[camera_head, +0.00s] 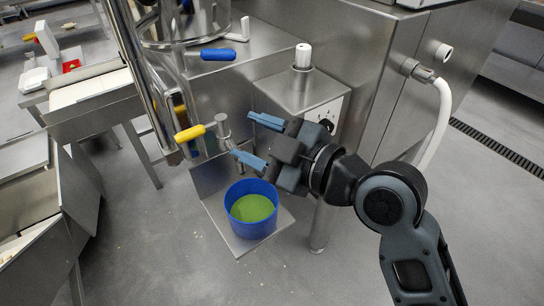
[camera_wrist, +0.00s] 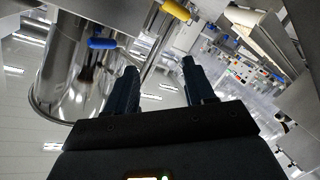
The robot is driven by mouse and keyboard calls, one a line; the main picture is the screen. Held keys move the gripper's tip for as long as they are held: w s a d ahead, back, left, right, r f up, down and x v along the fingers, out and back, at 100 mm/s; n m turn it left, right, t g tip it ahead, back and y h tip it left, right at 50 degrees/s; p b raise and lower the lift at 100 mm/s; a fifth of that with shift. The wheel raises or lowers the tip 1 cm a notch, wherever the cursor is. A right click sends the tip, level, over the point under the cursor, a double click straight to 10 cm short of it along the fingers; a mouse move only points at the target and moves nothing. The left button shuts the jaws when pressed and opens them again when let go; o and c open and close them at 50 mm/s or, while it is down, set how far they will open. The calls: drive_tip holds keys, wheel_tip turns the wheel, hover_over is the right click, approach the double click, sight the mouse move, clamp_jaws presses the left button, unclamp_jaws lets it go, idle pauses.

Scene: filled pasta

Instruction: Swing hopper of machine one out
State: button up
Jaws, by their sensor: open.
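A shiny round steel vessel, which looks like the hopper (camera_head: 190,22), stands at the top left of the head view, cut off by the frame. It also shows in the wrist view (camera_wrist: 75,65). A blue-gripped lever (camera_head: 218,54) sits just below it and shows in the wrist view (camera_wrist: 102,43). A yellow-gripped lever (camera_head: 190,133) sticks out lower on the machine, also in the wrist view (camera_wrist: 176,10). My gripper (camera_head: 246,137) is open and empty, right of the yellow lever and below the blue one, its fingers pointing left. I see no contact with either lever.
A blue tub (camera_head: 238,228) with green contents stands on a steel shelf (camera_head: 285,217) below my gripper. A steel box with a white knob (camera_head: 303,56) stands behind my gripper. A white hose (camera_head: 440,120) hangs at the right. Floor is clear in front.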

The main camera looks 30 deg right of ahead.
drive_tip(key=shift+s+d+f+m+h, duration=0.3)
drive_tip(key=shift+s+f+m, duration=0.3)
drive_tip(key=shift+s+f, duration=0.2)
drive_tip(key=shift+s+d+f+m+h, duration=0.3)
drive_tip(key=shift+s+f+m, duration=0.3)
drive_tip(key=shift+s+f, duration=0.15)
drive_tip(key=shift+r, duration=0.1)
